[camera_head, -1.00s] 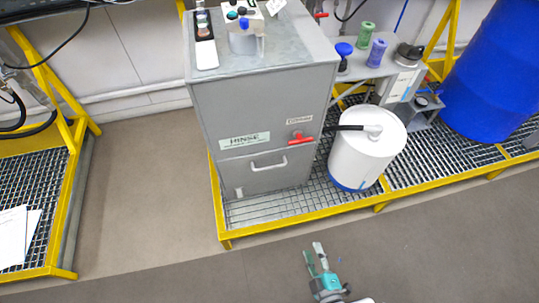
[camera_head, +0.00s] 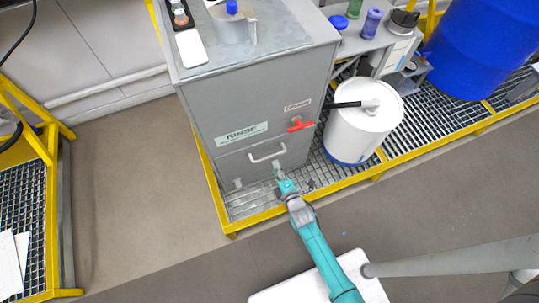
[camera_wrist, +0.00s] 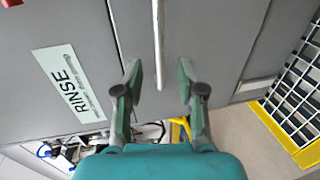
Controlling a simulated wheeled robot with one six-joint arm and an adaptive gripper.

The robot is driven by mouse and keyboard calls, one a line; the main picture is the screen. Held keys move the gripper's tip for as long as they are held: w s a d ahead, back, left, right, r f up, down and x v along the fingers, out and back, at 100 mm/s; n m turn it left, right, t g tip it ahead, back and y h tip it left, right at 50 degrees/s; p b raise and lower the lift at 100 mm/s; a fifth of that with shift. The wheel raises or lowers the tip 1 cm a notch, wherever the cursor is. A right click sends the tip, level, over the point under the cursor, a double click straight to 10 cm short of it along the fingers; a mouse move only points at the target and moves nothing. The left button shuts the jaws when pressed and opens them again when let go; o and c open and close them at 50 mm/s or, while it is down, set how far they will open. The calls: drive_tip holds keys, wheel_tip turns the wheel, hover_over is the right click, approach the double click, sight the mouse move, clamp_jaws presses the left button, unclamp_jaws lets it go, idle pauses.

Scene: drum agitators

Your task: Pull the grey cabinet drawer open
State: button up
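The grey cabinet (camera_head: 215,105) stands on a grating, with a RINSE label above its lower drawer (camera_head: 240,171). The drawer front looks flush with the cabinet. Its pale bar handle (camera_head: 267,153) runs across the upper part of the front. In the wrist view the handle (camera_wrist: 158,40) runs top to bottom, and its lower end shows between my fingers. My gripper (camera_wrist: 158,76) is open, with one finger on each side of the handle and a gap to both. In the head view my gripper (camera_head: 293,176) is low at the drawer's right; its fingertips are small there.
A red valve handle (camera_head: 300,125) sticks out above the drawer at the right. A white drum (camera_head: 362,128) stands right of the cabinet. The yellow grating edge (camera_head: 262,217) runs along the front. The floor at left (camera_head: 130,190) is clear.

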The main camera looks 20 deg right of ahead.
sight(271, 156)
drive_tip(key=shift+x, duration=3.6)
clamp_jaws()
